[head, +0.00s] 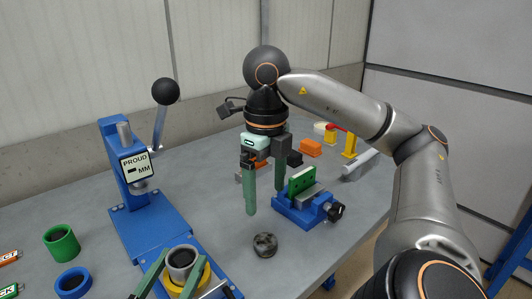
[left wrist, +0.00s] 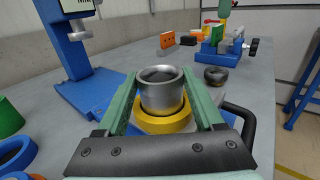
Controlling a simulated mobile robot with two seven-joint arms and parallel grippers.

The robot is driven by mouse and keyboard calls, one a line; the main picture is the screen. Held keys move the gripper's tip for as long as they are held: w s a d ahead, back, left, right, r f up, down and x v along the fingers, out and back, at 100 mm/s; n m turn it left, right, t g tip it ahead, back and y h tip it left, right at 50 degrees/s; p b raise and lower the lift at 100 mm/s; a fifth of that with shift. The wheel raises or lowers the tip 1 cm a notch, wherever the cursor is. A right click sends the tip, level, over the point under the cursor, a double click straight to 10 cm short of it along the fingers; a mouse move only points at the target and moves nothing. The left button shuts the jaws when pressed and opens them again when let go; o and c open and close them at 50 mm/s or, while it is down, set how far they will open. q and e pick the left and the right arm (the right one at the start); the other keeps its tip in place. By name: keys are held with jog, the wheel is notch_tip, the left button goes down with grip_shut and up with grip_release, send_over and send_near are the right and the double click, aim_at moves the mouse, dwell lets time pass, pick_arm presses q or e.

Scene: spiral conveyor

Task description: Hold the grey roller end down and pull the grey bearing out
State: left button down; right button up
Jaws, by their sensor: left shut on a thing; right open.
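The grey roller end (head: 183,257) is a hollow, upright cylinder standing in a yellow ring (head: 206,277). In the left wrist view the roller end (left wrist: 162,92) sits between my green left fingers. My left gripper (head: 185,261) is shut on it. A dark grey, ring-like piece, which looks like the bearing (head: 265,245), lies flat on the table, apart from the roller end. It also shows in the left wrist view (left wrist: 216,75). My right gripper (head: 265,201) is open and empty above and behind that piece. The roller end's lower part is hidden by the yellow ring.
A blue press (head: 125,190) with a black-knobbed lever stands left of centre. A blue vise (head: 302,206) with a green plate stands just right of my right gripper. Green (head: 61,243) and blue (head: 73,284) rings lie at the left. Orange and yellow parts stand at the back.

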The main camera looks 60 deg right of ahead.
pick_arm(q)
jog(key=shift+w+f, duration=0.15)
jog(key=shift+f, duration=0.35)
jog(key=shift+c, duration=2.4)
grip_release()
jog(key=o, duration=0.5)
jog(key=shift+r, duration=0.3)
jog(key=v, duration=1.2)
